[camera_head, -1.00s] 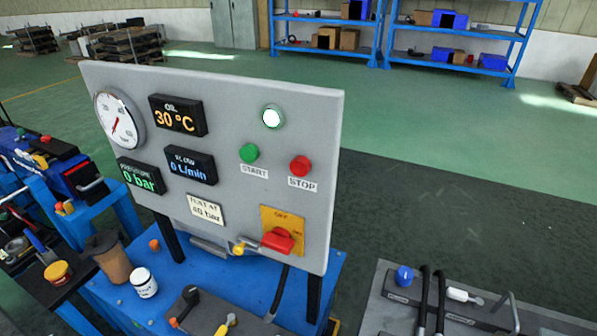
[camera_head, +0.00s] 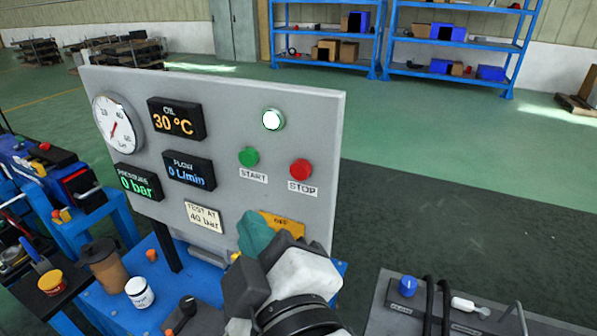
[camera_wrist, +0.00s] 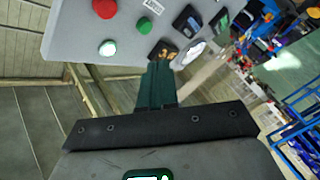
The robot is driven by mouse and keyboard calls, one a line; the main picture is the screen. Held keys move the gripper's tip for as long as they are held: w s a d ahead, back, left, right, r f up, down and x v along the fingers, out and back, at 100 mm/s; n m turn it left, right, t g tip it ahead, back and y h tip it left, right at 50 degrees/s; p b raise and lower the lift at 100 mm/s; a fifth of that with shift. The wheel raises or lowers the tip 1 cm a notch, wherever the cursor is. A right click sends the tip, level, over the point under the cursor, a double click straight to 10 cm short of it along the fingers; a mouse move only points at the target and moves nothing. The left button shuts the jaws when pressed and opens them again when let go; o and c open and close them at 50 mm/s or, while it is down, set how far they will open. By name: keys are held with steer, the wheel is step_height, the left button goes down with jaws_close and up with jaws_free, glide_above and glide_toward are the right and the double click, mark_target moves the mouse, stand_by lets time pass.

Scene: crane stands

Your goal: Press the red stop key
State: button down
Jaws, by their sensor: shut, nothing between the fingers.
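The red stop key (camera_head: 300,169) sits on the right side of a grey upright panel, above a STOP label. It also shows in the wrist view (camera_wrist: 105,8) near the top edge. The green start key (camera_head: 248,157) is just left of it, and a lit white lamp (camera_head: 271,119) is above. My gripper (camera_head: 258,232), with dark green fingers, is in front of the panel's lower right, below the stop key and apart from it. In the wrist view my gripper (camera_wrist: 158,75) has its fingers together and empty. It hides most of the yellow plate and its red switch.
The grey panel (camera_head: 228,100) stands on a blue bench with a gauge and displays reading 30 °C, 0 L/min and 0 bar. A brown cup (camera_head: 107,265) and white jar (camera_head: 139,291) stand lower left. A grey block (camera_head: 385,318) with a blue knob and hoses is lower right.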

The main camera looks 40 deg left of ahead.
steer(key=w+a, duration=0.2)
steer(key=w, duration=0.6)
steer(key=shift+w+b, duration=0.35)
steer(key=shift+b, duration=0.1)
steer(key=shift+w, duration=0.15)
stand_by(1.9)
steer(key=shift+w+a, duration=0.1)
steer(key=shift+w, duration=0.15)
steer(key=shift+w+a, duration=0.1)
steer(key=shift+w, duration=0.4)
stand_by(0.9)
steer(key=shift+s, duration=0.1)
steer(key=shift+s+d, duration=0.2)
steer(key=shift+s, duration=0.6)
steer(key=shift+s+d+p, duration=0.2)
steer(key=shift+s, duration=0.6)
steer(key=shift+s+d+p, duration=0.2)
steer(key=shift+s+p, duration=0.05)
steer(key=shift+s, duration=0.6)
steer(key=shift+s+d+p, duration=0.2)
steer(key=shift+s, duration=0.6)
